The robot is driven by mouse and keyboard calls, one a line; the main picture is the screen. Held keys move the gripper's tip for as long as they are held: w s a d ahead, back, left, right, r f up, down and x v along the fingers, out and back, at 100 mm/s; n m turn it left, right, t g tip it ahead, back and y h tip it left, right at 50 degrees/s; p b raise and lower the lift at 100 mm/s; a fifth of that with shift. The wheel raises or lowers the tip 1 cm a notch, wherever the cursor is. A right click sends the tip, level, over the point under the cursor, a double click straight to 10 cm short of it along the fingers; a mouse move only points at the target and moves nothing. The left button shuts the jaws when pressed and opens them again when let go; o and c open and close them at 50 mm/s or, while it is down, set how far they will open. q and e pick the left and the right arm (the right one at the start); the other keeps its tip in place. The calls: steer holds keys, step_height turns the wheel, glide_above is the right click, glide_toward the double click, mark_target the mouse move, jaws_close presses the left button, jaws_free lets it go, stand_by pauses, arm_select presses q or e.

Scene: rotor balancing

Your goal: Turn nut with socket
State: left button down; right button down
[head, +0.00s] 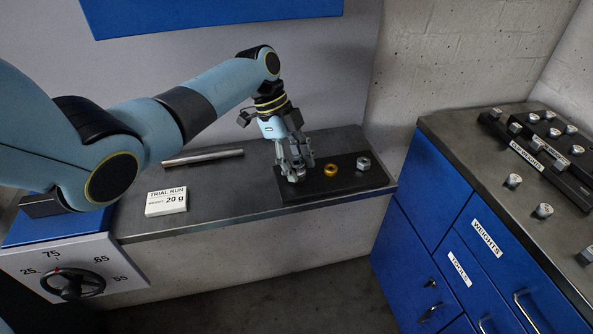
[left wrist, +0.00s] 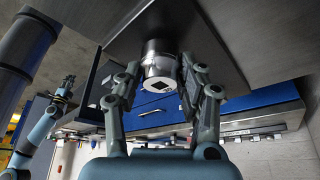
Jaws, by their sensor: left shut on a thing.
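My left gripper (head: 296,172) reaches down over the left end of a dark tray (head: 316,192) on the bench. It is shut on a silver socket (head: 297,174). In the left wrist view the fingers flank this socket (left wrist: 158,62), a round metal cylinder with a square hole in its end. The socket is at the tray's surface; I cannot tell if it rests there. A brass-coloured piece (head: 331,170) and a silver nut-like piece (head: 363,163) sit to its right on the tray. My right gripper (left wrist: 68,80) shows small and unclear in the left wrist view.
A metal rod (head: 203,157) lies at the back of the bench. A "TRIAL RUN" 20 g card (head: 166,201) stands left of the tray. A blue cabinet (head: 420,220) at the right bears a dark rack (head: 545,150) and several loose metal pieces.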

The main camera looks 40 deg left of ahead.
arm_select(q)
steer(key=m+g+b, duration=0.1)
steer(key=m+b, duration=0.1)
steer(key=m, duration=0.1)
steer(key=m+g+y+b, duration=0.1)
steer(key=m+b, duration=0.1)
steer(key=m, duration=0.1)
steer(key=m+g+b, duration=0.1)
steer(key=m+b, duration=0.1)
steer(key=m, duration=0.2)
steer(key=shift+w+d+f+g, duration=0.1)
steer(key=shift+f+g, duration=0.2)
steer(key=shift+f, duration=0.05)
steer(key=shift+m+g+y+b, duration=0.3)
steer(key=shift+m+y+b, duration=0.2)
steer(key=shift+m, duration=0.5)
steer(key=shift+r+m+y+p, duration=0.3)
steer(key=shift+m+p, duration=0.1)
steer(key=shift+m, duration=0.3)
steer(key=shift+m+y, duration=0.3)
steer(key=shift+m, duration=0.6)
steer(key=c, duration=0.7)
jaws_free()
steer(key=shift+f, duration=0.1)
steer(key=shift+g, duration=0.3)
steer(key=shift+c, duration=0.7)
steer(key=shift+p, duration=0.5)
